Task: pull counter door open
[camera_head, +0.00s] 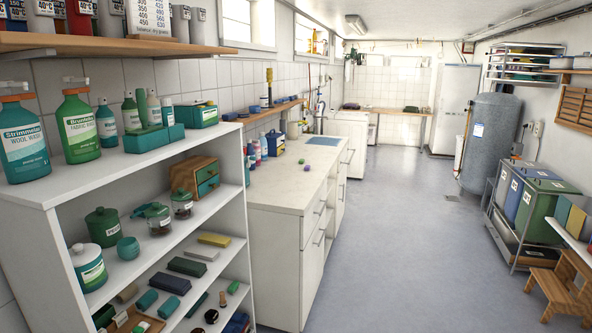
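The white counter (272,186) stands left of the middle, past the end of the white shelf unit. Its fronts face right, toward the aisle, and I see them at a steep slant. The nearest tall front (313,270) carries a bar handle (319,240) near its top. A shallower front with another handle (320,208) sits above it. More narrow fronts with handles (350,156) follow farther back. All the fronts look shut, though the slant hides fine gaps. My gripper is not in view.
The open shelf unit (120,187) with bottles and jars fills the near left. The grey floor (400,240) right of the counter is clear. Bins on a rack (540,205), a wooden step stool (560,285) and a grey tank (490,140) line the right side.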

